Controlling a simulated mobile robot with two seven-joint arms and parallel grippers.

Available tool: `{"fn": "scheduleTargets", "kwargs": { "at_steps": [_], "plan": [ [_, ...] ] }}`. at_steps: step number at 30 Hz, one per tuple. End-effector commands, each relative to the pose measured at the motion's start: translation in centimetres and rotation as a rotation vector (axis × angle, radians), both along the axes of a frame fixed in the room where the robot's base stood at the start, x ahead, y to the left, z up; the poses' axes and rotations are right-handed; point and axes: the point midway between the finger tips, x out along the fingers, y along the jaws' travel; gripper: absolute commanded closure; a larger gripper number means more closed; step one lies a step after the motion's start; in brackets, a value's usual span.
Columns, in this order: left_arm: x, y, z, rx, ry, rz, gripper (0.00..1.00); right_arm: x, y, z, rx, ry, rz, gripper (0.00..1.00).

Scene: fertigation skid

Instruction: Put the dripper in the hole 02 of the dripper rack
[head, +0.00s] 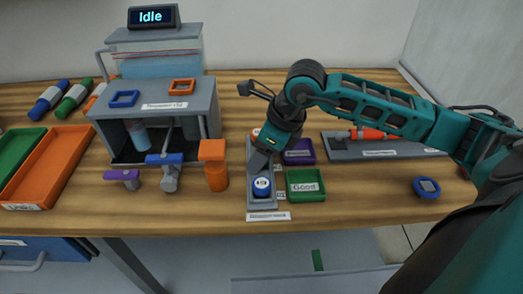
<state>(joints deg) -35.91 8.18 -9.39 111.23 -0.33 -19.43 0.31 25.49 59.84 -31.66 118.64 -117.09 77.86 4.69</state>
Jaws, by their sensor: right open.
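The narrow grey dripper rack (250,204) lies at the middle of the table, with a white label at its near end. A blue round dripper (262,187) with a white top mark sits at the rack's near part; I cannot tell how deep it sits. My right gripper (263,163) points down over the rack, just behind this dripper. It is open; whether its fingers touch the dripper cannot be told. The gripper hides the rack's middle, and the hole numbers are too small to read. My left gripper is out of view.
A green "Good" tray (306,196) and a purple tray (299,151) stand close right of the rack. A skid reading "Idle" (152,16) with valves (168,178) stands left.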

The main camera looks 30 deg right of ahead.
Motion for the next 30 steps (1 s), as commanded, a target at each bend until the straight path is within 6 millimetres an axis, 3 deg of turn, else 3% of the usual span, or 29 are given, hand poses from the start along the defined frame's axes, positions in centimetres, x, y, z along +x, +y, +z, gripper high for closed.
{"fn": "scheduleTargets", "kwargs": {
  "at_steps": [5, 18, 24, 30],
  "plan": [
    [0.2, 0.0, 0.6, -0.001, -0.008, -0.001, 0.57, -0.3, -0.3, 1.4, -0.001, -0.003, -0.001, 0.39],
    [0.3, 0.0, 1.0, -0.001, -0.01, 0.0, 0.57, -3.0, -2.4, 9.6, -0.002, -0.003, -0.002, 0.39],
    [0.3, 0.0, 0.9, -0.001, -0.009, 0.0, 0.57, -3.6, -2.7, 11.2, 0.0, 0.0, -0.001, 0.39],
    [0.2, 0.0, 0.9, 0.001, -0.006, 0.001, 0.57, -3.7, -2.7, 11.4, 0.001, 0.001, -0.001, 0.39]
  ]
}}
